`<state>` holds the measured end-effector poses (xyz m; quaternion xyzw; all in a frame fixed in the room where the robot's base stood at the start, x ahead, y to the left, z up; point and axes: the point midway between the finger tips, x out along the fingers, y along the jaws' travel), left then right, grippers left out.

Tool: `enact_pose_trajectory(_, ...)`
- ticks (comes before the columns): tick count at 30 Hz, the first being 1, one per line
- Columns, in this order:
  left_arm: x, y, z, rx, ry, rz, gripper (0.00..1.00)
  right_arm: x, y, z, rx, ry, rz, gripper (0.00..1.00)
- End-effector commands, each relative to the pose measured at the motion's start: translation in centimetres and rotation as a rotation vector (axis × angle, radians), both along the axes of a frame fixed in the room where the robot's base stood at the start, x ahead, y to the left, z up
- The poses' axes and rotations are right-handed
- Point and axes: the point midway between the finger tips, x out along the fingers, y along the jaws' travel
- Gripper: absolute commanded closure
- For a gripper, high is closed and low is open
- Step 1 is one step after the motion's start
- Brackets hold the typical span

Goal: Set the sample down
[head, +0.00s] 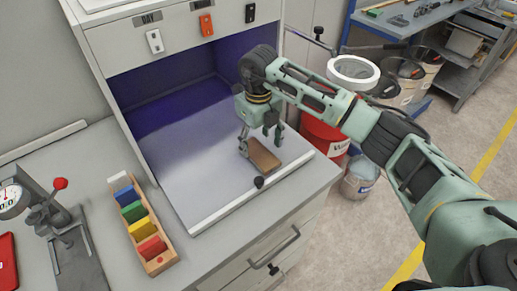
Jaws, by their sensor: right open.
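The sample looks like a small flat brown panel (264,157). It lies on the pale floor of the booth (190,150), near its front right edge. My right gripper (260,144) points down just above and behind the panel. Its fingers are apart, one near the panel's left end and one behind its right end. I cannot tell whether a finger still touches the panel. My left gripper is not in the picture.
A wooden rack (148,228) with coloured cards stands left of the booth. A gauge stand (62,215) with a red knob is further left. Red and white buckets (325,135) stand on the floor to the right.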

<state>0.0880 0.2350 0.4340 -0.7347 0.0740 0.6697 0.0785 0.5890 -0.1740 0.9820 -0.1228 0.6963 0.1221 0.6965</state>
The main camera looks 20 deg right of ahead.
Motion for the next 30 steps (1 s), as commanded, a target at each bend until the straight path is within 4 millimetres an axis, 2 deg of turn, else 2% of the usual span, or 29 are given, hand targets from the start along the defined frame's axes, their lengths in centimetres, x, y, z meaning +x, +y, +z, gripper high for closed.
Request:
enact_pose_trajectory(1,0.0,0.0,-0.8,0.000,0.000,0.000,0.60,0.2,0.0,1.0,0.001,-0.008,0.001,0.35)
enact_pose_trajectory(6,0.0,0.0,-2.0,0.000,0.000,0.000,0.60,0.1,0.0,4.7,0.000,-0.006,0.001,0.35)
enact_pose_trajectory(12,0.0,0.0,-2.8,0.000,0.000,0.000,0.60,0.1,0.0,8.0,0.000,-0.003,0.000,0.35)
enact_pose_trajectory(18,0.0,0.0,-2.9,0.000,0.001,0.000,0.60,0.0,0.0,9.1,0.000,0.000,0.000,0.35)
enact_pose_trajectory(30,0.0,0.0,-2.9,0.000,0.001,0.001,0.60,0.0,0.0,9.2,0.000,0.000,0.000,0.35)
